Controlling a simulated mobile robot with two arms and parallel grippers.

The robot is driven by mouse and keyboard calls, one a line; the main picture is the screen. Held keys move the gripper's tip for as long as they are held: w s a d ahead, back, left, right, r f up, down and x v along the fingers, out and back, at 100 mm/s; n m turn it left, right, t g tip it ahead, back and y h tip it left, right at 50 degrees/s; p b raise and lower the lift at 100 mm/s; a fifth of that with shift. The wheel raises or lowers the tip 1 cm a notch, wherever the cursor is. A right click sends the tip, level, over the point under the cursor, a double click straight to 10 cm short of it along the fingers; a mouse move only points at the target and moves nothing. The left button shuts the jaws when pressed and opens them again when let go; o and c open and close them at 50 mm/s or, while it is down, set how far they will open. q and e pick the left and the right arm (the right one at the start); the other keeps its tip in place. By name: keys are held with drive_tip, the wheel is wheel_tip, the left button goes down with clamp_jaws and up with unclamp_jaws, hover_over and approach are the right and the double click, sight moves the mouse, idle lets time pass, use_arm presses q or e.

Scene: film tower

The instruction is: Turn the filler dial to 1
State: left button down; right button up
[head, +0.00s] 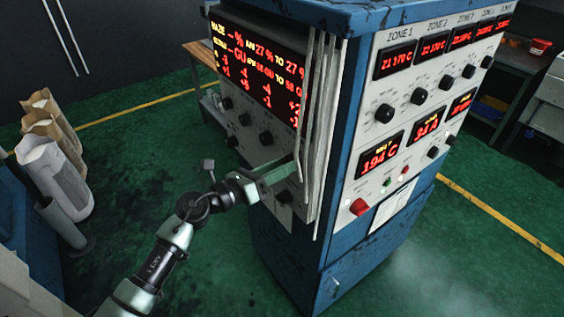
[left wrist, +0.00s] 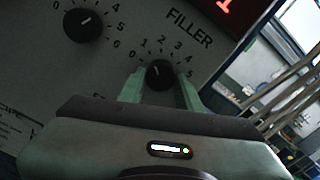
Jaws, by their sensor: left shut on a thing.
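The filler dial (left wrist: 160,74) is a small black round knob under the label FILLER in the left wrist view. Its scale runs from 0 at lower left over the top to 5 at right. A pale pointer mark on it tilts up and left, roughly toward the 1; the exact reading is hard to tell. My left gripper (left wrist: 160,90) has its two pale green fingers on either side of this dial, shut on it. In the head view the left gripper (head: 280,171) reaches the cabinet's left panel, where I cannot make out the filler dial. My right gripper is not in view.
Another black dial (left wrist: 83,25) sits up and left of the filler dial. The blue cabinet (head: 300,262) has pale vertical rods (head: 318,110) at its near corner, close to my left gripper. Paper sacks (head: 55,175) stand at the left. Green floor lies open around the cabinet.

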use_arm(q)
drive_tip(key=shift+n, duration=0.5)
drive_tip(key=c, duration=1.1)
unclamp_jaws()
drive_tip(key=shift+o, duration=0.7)
drive_tip(key=shift+a, duration=0.1)
drive_tip(key=b+v, duration=0.2)
drive_tip(key=v, duration=0.5)
drive_tip(key=shift+s+a, duration=0.25)
